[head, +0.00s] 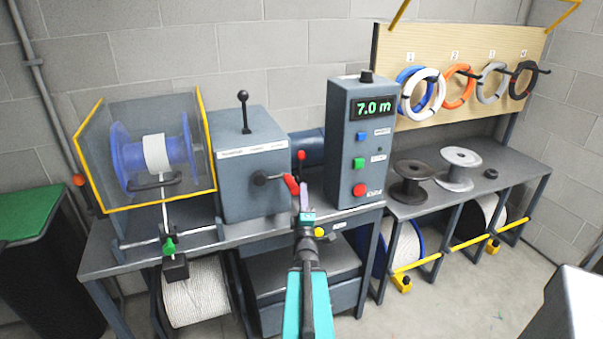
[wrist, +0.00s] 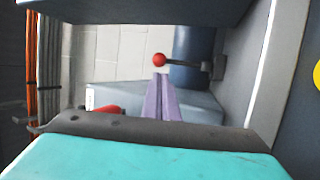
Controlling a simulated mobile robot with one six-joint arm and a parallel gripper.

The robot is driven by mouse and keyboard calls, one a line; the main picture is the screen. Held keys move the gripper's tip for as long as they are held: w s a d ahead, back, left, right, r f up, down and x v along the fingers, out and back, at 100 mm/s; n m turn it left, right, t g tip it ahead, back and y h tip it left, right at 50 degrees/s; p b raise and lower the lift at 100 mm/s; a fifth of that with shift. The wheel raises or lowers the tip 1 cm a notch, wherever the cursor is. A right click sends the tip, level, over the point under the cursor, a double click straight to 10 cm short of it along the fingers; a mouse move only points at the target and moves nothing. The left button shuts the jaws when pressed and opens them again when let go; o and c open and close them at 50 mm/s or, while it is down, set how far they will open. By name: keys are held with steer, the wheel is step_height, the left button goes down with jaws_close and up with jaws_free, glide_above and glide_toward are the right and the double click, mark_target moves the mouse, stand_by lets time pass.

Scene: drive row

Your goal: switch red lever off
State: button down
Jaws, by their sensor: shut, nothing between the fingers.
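A small lever with a red ball knob (head: 301,155) stands by the blue motor, between the grey gearbox and the display cabinet. The ball also shows in the wrist view (wrist: 159,60), just beyond my fingertips, with a thin rod running right to a dark bracket. A red-handled crank (head: 291,186) sticks out of the gearbox front; part of its red grip shows in the wrist view (wrist: 107,109). My gripper (head: 304,188) is shut and empty, right of the red grip and below the ball. Its lavender fingers (wrist: 161,78) point at the ball; I cannot tell whether they touch it.
The cabinet (head: 358,140) with a 7.0 m display and buttons stands close on the right. The gearbox (head: 250,165) with a black-knobbed lever (head: 243,97) is on the left. A guarded blue reel (head: 125,150) is farther left. Spools (head: 457,170) stand on the right bench.

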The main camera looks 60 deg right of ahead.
mark_target(302, 159)
steer(key=shift+b+x, duration=1.7)
steer(key=shift+b, duration=2.15)
steer(key=b, duration=0.2)
steer(key=shift+w+d+b, duration=0.3)
steer(key=shift+d+b, duration=0.05)
steer(key=shift+d, duration=0.05)
steer(key=shift+p+x, duration=0.75)
steer(key=shift+x, duration=2.55)
steer(key=shift+s+r, duration=0.15)
steer(key=shift+r, duration=0.15)
